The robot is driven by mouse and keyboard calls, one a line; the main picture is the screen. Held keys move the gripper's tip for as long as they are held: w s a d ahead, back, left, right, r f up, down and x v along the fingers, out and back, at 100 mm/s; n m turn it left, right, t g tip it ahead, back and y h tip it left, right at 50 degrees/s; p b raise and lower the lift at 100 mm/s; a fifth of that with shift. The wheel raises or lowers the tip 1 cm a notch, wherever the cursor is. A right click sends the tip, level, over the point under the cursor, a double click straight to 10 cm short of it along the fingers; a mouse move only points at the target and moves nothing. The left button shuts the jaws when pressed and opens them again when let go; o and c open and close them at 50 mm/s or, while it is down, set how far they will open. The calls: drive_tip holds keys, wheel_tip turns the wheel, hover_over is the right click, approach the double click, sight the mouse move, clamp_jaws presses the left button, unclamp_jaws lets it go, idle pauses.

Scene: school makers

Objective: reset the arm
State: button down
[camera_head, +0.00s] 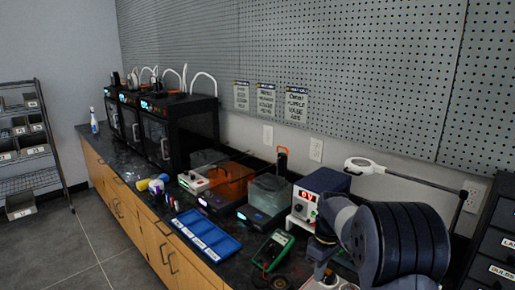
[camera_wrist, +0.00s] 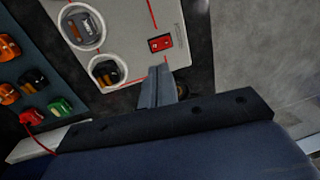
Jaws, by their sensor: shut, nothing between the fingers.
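My gripper (camera_wrist: 160,86) shows in the wrist view with its two grey fingers together and nothing between them. The fingertips are over or beside the lower edge of a light grey panel (camera_wrist: 125,22) with red lines; I cannot tell whether they touch it. In the head view my arm (camera_head: 400,245) fills the lower right over the counter's near end. I cannot make out the gripper's fingers there.
The panel carries two round holders (camera_wrist: 84,27) and a red switch (camera_wrist: 160,43). The counter (camera_head: 140,175) bears black printers (camera_head: 180,130), a blue tray (camera_head: 207,236), a green multimeter (camera_head: 272,250) and a magnifier lamp (camera_head: 362,166).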

drive_tip(key=f, duration=0.4)
drive_tip(key=shift+s+a+f, duration=0.3)
drive_tip(key=shift+s+a+r, duration=0.3)
drive_tip(key=shift+s+a, duration=0.05)
drive_tip(key=shift+a, duration=0.15)
wheel_tip(320, 180, up, 9)
drive_tip(key=d, duration=0.1)
drive_tip(key=shift+w, duration=0.35)
drive_tip(key=shift+s+a, duration=0.1)
drive_tip(key=shift+s, duration=0.05)
